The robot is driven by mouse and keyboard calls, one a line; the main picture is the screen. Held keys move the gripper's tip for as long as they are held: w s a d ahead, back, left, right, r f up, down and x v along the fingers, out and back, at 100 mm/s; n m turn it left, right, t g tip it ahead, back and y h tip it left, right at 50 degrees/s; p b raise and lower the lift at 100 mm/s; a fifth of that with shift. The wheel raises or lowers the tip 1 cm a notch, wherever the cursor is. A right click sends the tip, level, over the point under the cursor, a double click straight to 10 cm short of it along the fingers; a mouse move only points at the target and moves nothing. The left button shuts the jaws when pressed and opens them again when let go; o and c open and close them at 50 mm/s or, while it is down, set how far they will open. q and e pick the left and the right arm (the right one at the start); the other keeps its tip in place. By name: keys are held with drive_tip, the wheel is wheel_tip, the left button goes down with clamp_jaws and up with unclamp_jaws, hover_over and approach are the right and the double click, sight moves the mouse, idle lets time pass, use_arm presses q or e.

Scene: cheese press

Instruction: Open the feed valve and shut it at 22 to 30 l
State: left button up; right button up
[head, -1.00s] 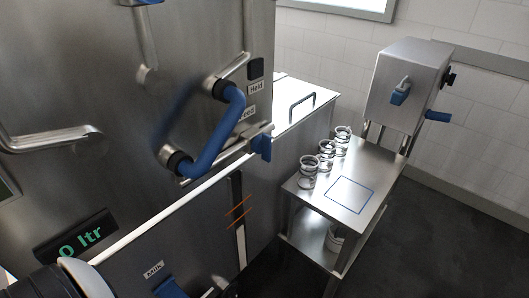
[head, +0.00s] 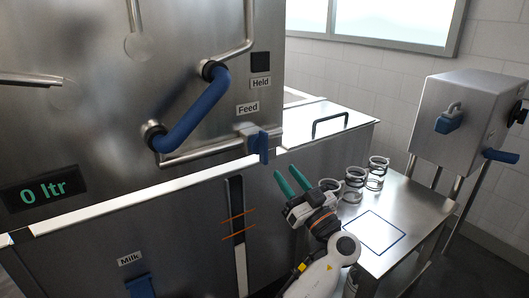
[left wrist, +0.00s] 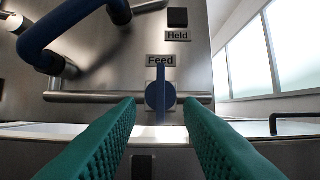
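The blue feed valve handle (head: 259,145) sits on a steel pipe below the "Feed" label (head: 247,108) on the vat front. It also shows in the left wrist view (left wrist: 160,95), straight ahead between my fingers and beyond their tips. My left gripper (head: 286,172) has green fingers spread apart, empty, in front of the vat, lower right of the handle and not touching it. The display (head: 43,190) reads "0 ltr". A dark sight strip (head: 237,200) with two orange marks is on the lower steel front. My right gripper is not in view.
A blue curved pipe (head: 192,112) bulges from the vat left of the valve. A blue "Milk" handle (head: 140,287) is low on the front. To the right, a steel table (head: 415,205) holds several clear moulds, with a press box (head: 470,110) behind.

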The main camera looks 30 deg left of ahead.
sight(267, 148)
use_arm(q)
drive_tip(key=p+x, duration=0.3)
drive_tip(key=x, duration=0.7)
drive_tip(key=shift+w+a, duration=0.2)
drive_tip(key=shift+w+a+r, duration=0.1)
drive_tip(key=shift+w+a, duration=0.05)
drive_tip(key=shift+a, duration=0.25)
clamp_jaws()
drive_tip(key=shift+m, duration=0.3)
